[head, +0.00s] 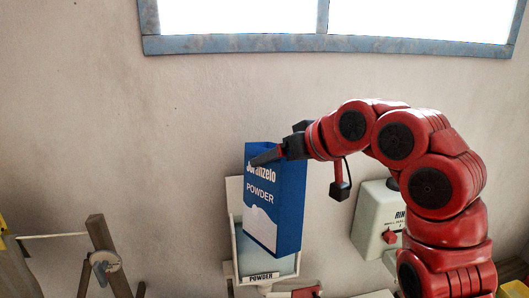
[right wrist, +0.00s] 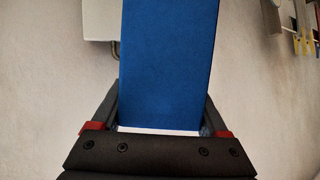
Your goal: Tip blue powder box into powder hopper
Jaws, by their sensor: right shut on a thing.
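The blue powder box (head: 274,215), with a white "POWDER" label, is held upright or slightly tilted in front of the wall in the head view. My right gripper (head: 270,156) is shut on it near its top. In the right wrist view the blue box (right wrist: 168,65) fills the space between the fingers of the gripper (right wrist: 160,115). The powder hopper (head: 234,235), a pale open-topped tray labelled "POWDER", is on the wall behind and below the box. The box hides much of the hopper's inside. My left gripper is not in view.
A pale dispenser (head: 374,218) marked "RIN…" with a red knob is right of the hopper, near my right arm. A wooden stand (head: 104,250) with a crank is at lower left. A blue-framed window (head: 325,43) is above. The wall between is bare.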

